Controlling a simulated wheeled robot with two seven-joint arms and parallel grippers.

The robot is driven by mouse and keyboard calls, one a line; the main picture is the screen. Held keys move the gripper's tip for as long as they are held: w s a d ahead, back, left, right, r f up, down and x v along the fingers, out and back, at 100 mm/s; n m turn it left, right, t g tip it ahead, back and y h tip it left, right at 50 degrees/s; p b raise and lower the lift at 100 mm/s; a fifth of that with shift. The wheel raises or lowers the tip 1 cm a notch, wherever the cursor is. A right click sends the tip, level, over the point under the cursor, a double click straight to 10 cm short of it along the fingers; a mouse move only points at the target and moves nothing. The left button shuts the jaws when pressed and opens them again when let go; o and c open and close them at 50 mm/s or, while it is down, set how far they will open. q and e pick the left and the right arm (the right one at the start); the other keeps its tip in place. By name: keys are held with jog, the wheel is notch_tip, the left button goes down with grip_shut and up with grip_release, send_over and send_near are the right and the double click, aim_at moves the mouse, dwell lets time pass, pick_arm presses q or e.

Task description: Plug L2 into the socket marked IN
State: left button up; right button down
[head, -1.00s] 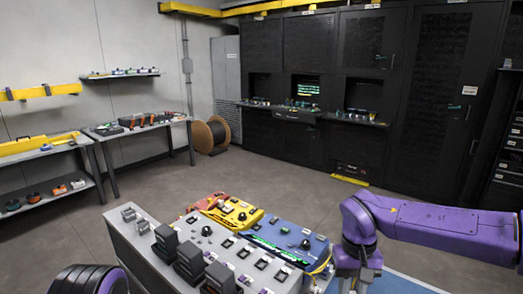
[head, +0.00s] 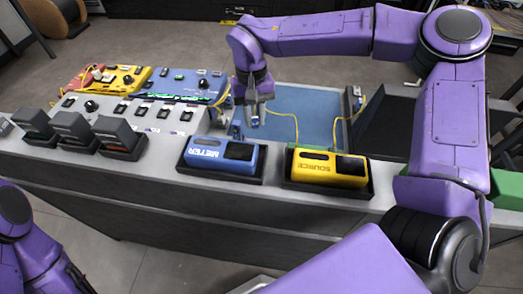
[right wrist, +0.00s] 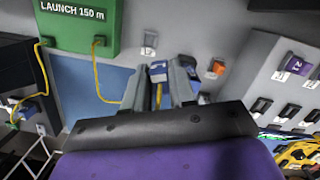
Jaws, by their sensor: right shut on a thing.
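My right gripper (head: 254,114) points down over the blue mat (head: 300,103) behind the bench's front edge. In the right wrist view its fingers (right wrist: 160,85) are shut on a small blue plug (right wrist: 158,70) with a yellow fibre; I cannot read a label on it. Sockets with small tags (right wrist: 284,75) sit on the grey panel at the right of the wrist view, one purple. I cannot make out which is marked IN. The held plug is apart from these sockets. My left gripper is out of view; only part of its arm shows.
A green box marked LAUNCH 150 m (right wrist: 80,22) has yellow fibres coming out. In the head view a blue METER (head: 222,157) and a yellow SOURCE (head: 328,168) stand on the bench's front edge. Grey clamps (head: 75,132) stand to their left.

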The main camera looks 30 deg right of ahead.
jog(key=m, duration=0.1)
jog(key=r+m, duration=0.1)
jog(key=m, duration=0.2)
jog(key=shift+s+d+r+y, duration=0.15)
jog(key=shift+d+y, duration=0.2)
jog(key=shift+y, duration=0.05)
jog(key=n+t, duration=0.1)
jog(key=n, duration=1.1)
jog(key=s+d+r+n+t+h, duration=0.1)
jog(key=n, duration=1)
jog(key=n+t+h, duration=0.1)
jog(key=n, duration=1.1)
jog(key=shift+s+d+r+n+p, duration=0.2)
jog(key=shift+d+r+n+p, duration=0.1)
jog(key=shift+r+p, duration=0.05)
